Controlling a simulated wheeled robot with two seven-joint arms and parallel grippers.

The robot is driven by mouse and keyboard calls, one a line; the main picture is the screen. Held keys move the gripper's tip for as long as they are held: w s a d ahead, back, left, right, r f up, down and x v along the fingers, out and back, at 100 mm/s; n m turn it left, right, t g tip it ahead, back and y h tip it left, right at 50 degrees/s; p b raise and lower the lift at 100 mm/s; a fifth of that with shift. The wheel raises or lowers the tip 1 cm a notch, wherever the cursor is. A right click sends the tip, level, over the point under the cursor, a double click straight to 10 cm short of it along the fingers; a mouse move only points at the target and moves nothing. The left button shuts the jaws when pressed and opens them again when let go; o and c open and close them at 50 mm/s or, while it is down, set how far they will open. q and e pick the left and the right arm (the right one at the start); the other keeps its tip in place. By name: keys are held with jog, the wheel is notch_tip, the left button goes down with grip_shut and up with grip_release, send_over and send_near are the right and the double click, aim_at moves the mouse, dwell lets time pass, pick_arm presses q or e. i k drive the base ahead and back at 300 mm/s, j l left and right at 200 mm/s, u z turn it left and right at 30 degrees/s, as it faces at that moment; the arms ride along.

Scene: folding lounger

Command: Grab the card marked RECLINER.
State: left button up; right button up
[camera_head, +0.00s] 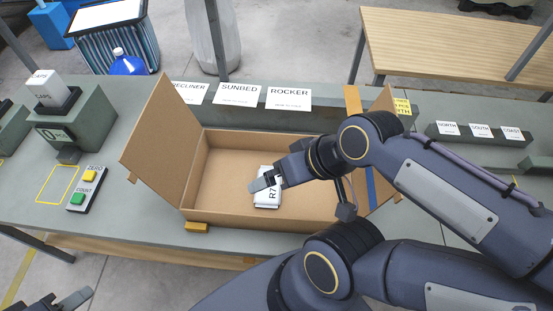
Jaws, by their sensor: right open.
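My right gripper (266,184) is open inside the cardboard carton (215,188), at a white piece marked R7 (267,200). I cannot tell whether it touches that piece. It is well in front and to the right of the RECLINER card. My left gripper (62,301) shows only partly at the bottom left edge, away from the cards.
The carton's left flap (160,140) rises between the bench front and the RECLINER card. A button box (85,190) and a grey scale (75,125) stand at left. NORTH, SOUTH and COAST cards (480,130) are at right. A blue jug (127,64) is behind the bench.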

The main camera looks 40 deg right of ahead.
aim_at(194, 92)
jog(key=i+j, duration=0.1)
jog(key=j, duration=0.35)
jog(key=i+j, duration=0.15)
jog(key=j, duration=0.35)
jog(key=i+j, duration=0.1)
jog(key=j, duration=0.35)
jog(key=i+j, duration=0.15)
jog(key=j, duration=0.35)
jog(key=i+l, duration=0.1)
jog(key=l, duration=0.2)
jog(key=i+l, duration=0.1)
jog(key=l, duration=0.15)
